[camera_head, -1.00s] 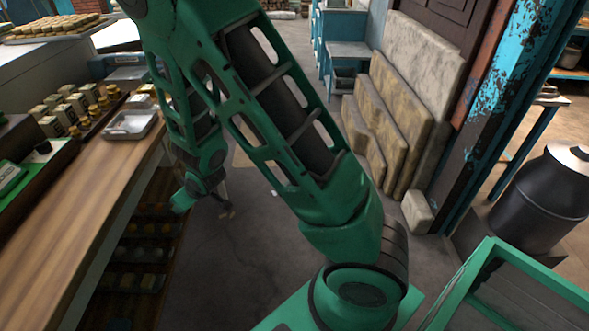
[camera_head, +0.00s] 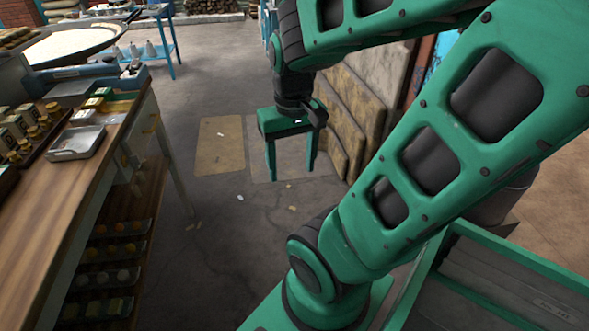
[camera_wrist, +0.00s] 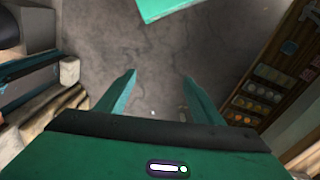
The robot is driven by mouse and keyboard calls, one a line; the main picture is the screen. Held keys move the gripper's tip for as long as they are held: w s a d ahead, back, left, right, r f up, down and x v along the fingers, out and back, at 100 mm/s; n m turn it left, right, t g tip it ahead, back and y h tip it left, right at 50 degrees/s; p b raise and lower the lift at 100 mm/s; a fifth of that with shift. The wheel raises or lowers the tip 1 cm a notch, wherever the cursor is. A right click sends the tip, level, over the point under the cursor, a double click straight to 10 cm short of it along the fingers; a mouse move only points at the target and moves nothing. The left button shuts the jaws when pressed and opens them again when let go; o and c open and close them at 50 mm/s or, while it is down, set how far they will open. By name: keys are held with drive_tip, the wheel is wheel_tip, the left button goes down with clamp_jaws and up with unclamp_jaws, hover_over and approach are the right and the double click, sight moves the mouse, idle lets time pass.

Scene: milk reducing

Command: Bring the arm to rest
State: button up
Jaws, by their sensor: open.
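My gripper (camera_head: 291,165) hangs from my green arm in the head view, fingers pointing down over the grey floor. The two fingers are spread apart with nothing between them. The gripper is clear of the wooden counter (camera_head: 70,190) on the left and of the pale slabs on the right.
A metal tray (camera_head: 77,143) lies on the counter, near small bottles. Stone slabs (camera_head: 350,110) lean at the right behind my arm. A green-framed bin (camera_head: 520,270) is at the lower right. The floor (camera_head: 215,245) between is mostly open, with small scraps.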

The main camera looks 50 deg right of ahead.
drive_tip(key=s, duration=0.1)
drive_tip(key=s+a, duration=0.1)
drive_tip(key=s+r, duration=0.1)
drive_tip(key=shift+s+a+m, duration=0.1)
drive_tip(key=shift+a+m, duration=0.15)
drive_tip(key=shift+m, duration=0.05)
idle(1.0)
